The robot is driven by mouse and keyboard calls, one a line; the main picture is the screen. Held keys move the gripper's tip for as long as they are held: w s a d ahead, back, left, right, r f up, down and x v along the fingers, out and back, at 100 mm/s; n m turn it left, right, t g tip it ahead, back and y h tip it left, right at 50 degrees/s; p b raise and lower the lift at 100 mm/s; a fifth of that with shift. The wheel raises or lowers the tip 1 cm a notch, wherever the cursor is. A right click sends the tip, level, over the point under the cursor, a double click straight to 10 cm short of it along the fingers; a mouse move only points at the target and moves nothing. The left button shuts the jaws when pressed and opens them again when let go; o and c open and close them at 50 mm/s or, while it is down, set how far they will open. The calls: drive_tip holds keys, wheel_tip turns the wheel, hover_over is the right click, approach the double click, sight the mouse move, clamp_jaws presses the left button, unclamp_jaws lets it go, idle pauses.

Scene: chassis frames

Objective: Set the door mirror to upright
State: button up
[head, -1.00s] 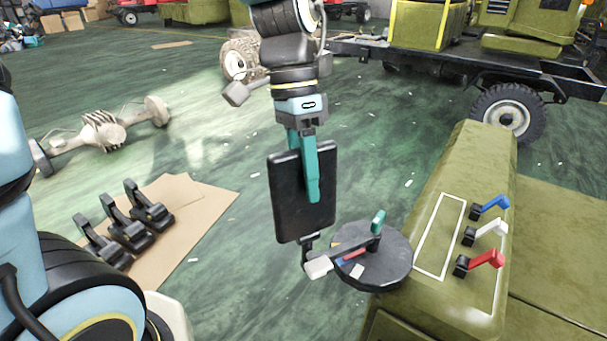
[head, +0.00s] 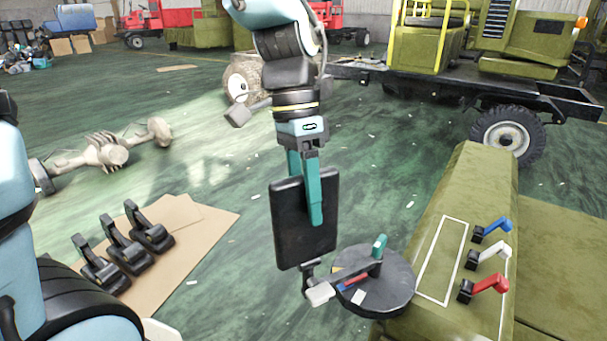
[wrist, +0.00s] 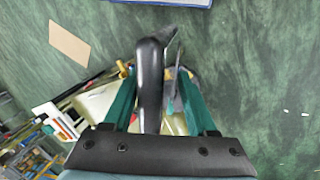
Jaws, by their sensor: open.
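The door mirror (head: 290,225) is a flat black rectangular panel. It stands close to vertical in the head view, on a short dark stem above a pale block (head: 320,293). My gripper (head: 308,210) comes down from above with its teal fingers astride the panel. One finger lies in front of the panel; the other goes behind it, its tip hidden. In the wrist view the open fingers (wrist: 156,80) have the mirror's dark edge (wrist: 150,75) between them, with a visible gap on the right. I cannot tell whether the left finger touches it.
A grey bar joins the block to a round dark disc (head: 392,300) with a teal upright. A green chassis panel (head: 440,210) carries blue, white and red levers (head: 488,286). Several black pedals (head: 125,245) lie on cardboard at left. A bare axle (head: 105,150) lies behind.

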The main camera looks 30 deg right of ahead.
drive_tip(key=b+v, duration=0.1)
drive_tip(key=v, duration=0.8)
drive_tip(key=shift+r, duration=0.4)
drive_tip(key=shift+w+a, duration=0.1)
